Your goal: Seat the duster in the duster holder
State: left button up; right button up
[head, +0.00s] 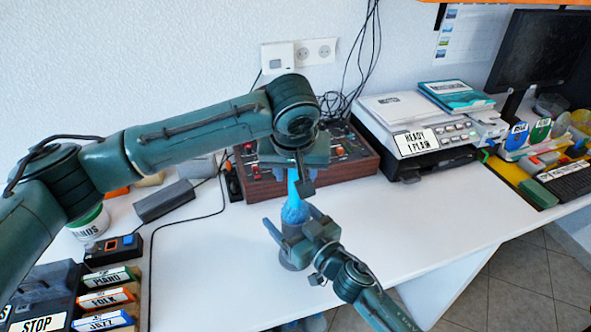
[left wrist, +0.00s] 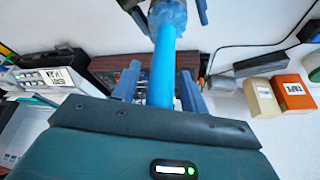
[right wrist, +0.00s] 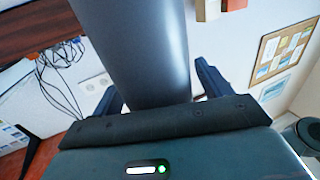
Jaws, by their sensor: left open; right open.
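The duster has a bright blue handle (head: 293,185) pointing up and a fluffy blue head (head: 294,212) below. The grey duster holder (head: 291,262) stands upright on the table under the head; it fills the middle of the right wrist view (right wrist: 138,45). The duster's lower end is hidden by the holder and right gripper, so I cannot tell how deep it sits. My left gripper (head: 301,180) is open, its fingers on either side of the handle, as the left wrist view shows (left wrist: 160,85). My right gripper (head: 293,228) is open around the holder.
A wooden-sided control panel (head: 345,165) stands behind the duster, with a printer (head: 415,130) to its right. A dark grey block (head: 165,200) and a cable lie to the left. Labelled boxes (head: 105,298) stand at lower left. White table is clear to the right.

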pick_arm(q)
jog(key=shift+f+b, duration=0.1)
jog(key=shift+b, duration=0.2)
jog(key=shift+f+b, duration=0.2)
jog(key=shift+b, duration=0.35)
jog(key=v, duration=1.2)
jog(key=shift+s+d+r, duration=0.15)
jog(key=shift+d+r, duration=0.05)
